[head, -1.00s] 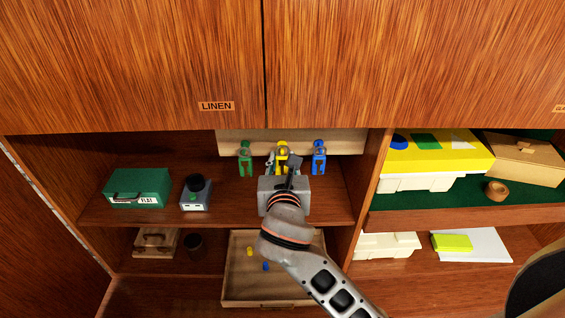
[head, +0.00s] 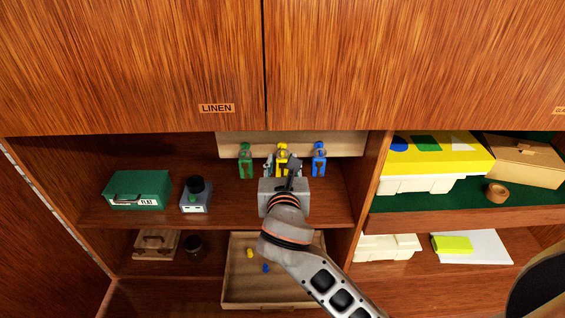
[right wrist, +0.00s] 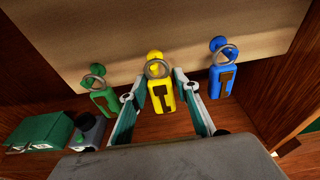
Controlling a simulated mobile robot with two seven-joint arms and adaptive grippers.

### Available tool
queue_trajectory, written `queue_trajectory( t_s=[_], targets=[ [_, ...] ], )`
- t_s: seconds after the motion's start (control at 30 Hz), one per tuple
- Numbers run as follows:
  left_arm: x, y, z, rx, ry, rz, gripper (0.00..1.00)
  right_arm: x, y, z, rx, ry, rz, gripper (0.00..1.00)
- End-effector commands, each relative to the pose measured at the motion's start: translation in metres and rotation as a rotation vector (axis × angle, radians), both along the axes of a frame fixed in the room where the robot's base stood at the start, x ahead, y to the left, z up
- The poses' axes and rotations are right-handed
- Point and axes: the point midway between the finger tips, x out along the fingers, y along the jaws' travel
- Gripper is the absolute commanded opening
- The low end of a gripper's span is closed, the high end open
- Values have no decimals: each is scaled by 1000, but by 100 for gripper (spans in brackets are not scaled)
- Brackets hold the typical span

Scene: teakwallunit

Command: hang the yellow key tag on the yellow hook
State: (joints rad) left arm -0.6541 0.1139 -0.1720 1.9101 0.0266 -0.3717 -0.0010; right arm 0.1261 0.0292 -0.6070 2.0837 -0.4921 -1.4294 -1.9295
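The yellow key tag (right wrist: 162,96) hangs upright below the yellow hook (right wrist: 155,56) on the pale back board. Its metal ring (right wrist: 147,69) appears to be around the hook. My right gripper (right wrist: 159,76) is open, with one finger on each side of the tag and small gaps between. In the head view the right gripper (head: 283,165) partly covers the yellow tag (head: 282,150). My left gripper is not in view.
A green tag (right wrist: 105,100) and a blue tag (right wrist: 221,82) hang on matching hooks at either side, close to my fingers. A green case (head: 137,189) and a small grey device (head: 196,202) stand to the left on the shelf. A tray (head: 238,290) lies below.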

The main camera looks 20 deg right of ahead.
Motion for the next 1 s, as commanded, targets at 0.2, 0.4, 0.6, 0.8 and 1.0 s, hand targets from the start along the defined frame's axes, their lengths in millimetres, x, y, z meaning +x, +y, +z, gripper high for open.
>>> queue_trajectory(
  t_s=[0.2,0.4,0.6,0.8,1.0],
  targets=[
    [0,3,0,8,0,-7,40,0,0,0,0,0,0,42],
    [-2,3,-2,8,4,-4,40,-3,1,0,1,1,1,42],
    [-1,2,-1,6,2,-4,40,-28,9,5,4,2,2,42],
    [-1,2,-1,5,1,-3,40,-56,17,12,1,1,1,42],
    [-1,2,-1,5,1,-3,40,-70,20,15,0,0,0,42]
  ],
)
